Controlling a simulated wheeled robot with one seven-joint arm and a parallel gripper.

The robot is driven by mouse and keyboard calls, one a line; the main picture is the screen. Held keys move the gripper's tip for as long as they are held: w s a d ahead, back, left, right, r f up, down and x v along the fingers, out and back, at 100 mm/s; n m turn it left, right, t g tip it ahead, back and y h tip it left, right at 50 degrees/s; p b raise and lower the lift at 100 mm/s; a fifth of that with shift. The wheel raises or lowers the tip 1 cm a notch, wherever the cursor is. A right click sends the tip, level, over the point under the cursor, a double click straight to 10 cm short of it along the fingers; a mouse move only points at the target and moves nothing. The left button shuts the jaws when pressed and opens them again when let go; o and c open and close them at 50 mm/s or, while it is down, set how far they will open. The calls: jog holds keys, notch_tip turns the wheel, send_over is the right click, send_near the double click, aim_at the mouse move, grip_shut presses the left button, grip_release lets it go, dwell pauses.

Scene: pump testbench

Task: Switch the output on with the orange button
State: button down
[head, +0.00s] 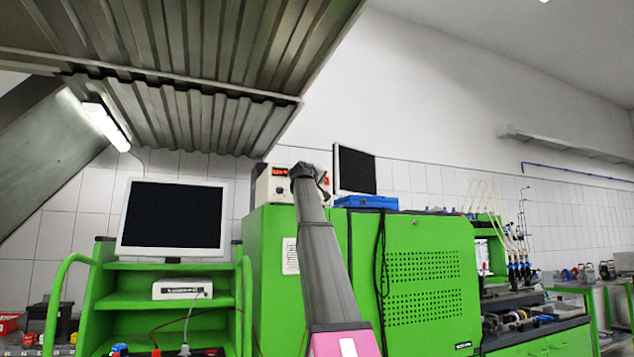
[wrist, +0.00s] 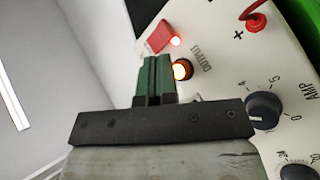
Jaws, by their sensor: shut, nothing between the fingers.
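The orange button (wrist: 182,70) glows beside the OUTPUT label on the pale front panel of the power supply (wrist: 222,60). My gripper (wrist: 157,60) is shut and empty, its green fingers together just left of the button in the wrist view. I cannot tell whether the fingertips touch the button or panel. In the head view the power supply (head: 268,187) stands on the green cabinet, with its red display lit. My gripper (head: 303,172) is in front of its right part there and hides the button.
A red part (wrist: 159,37) with a lit spot, a red plug (wrist: 257,21) and the AMP knob (wrist: 263,109) are close around the button. The green cabinet (head: 420,270) stands below, with a blue case (head: 365,202) on top. A monitor (head: 172,219) is at left.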

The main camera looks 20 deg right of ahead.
jog(key=shift+s, duration=0.1)
jog(key=s, duration=0.5)
jog(key=shift+s+d, duration=0.1)
jog(key=shift+s, duration=0.3)
dwell(0.7)
